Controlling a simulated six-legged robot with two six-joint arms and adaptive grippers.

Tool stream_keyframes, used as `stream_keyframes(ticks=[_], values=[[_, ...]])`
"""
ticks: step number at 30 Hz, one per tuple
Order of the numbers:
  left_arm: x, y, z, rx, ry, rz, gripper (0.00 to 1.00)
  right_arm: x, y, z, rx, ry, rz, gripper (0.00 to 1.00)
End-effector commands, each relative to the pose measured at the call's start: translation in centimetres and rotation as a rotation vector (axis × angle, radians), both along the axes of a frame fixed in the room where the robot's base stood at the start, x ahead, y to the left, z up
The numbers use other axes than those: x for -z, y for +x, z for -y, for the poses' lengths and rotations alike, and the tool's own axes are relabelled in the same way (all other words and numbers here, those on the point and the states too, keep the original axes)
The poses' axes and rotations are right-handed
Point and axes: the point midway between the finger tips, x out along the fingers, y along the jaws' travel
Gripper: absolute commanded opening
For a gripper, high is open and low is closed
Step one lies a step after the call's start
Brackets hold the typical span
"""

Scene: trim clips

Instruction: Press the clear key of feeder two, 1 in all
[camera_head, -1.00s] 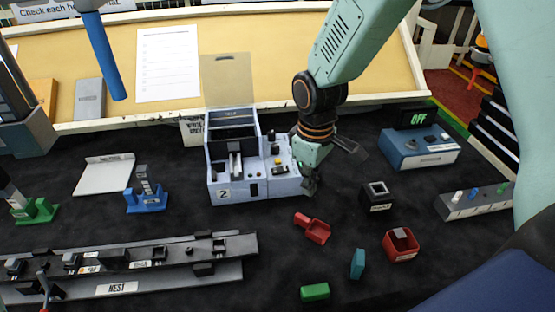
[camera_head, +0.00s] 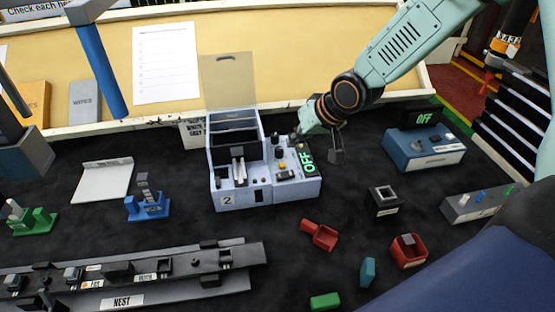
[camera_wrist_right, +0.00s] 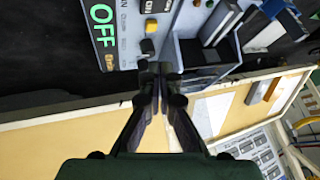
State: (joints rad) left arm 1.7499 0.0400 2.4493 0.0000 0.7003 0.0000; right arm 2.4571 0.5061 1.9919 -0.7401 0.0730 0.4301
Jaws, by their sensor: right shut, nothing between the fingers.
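Feeder two (camera_head: 228,200) is a pale blue-grey unit marked 2, standing on the dark mat. Its right-hand panel carries a green OFF display (camera_head: 306,160), a yellow key (camera_head: 299,147) and several dark keys and knobs. My right gripper (camera_head: 296,136) is shut and empty at the back edge of this panel. In the right wrist view its closed fingertips (camera_wrist_right: 160,75) appear close to a dark key (camera_wrist_right: 143,65), beyond the yellow key (camera_wrist_right: 148,46). I cannot tell whether they touch it. Key labels are too small to read. My left gripper is not in view.
A blue box with its own OFF display (camera_head: 424,118) stands at the right. A red scoop (camera_head: 320,235), a black socket block (camera_head: 384,201) and a red bin (camera_head: 408,252) lie in front. The NEST rail (camera_head: 190,285) lies front left. A raised clear lid (camera_head: 228,85) stands behind feeder two.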

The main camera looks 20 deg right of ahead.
Motion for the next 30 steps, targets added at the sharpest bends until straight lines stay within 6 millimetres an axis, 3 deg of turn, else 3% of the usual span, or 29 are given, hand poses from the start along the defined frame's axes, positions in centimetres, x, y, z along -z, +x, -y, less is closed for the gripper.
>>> stream_keyframes(ticks=[12, 30], values=[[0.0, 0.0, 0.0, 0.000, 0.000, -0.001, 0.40, -2.4, 2.0, -0.8, 0.227, 0.235, 0.102, 0.00], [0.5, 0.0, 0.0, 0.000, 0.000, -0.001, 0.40, -1.9, 2.2, -0.8, 0.239, 0.245, 0.096, 0.00]])
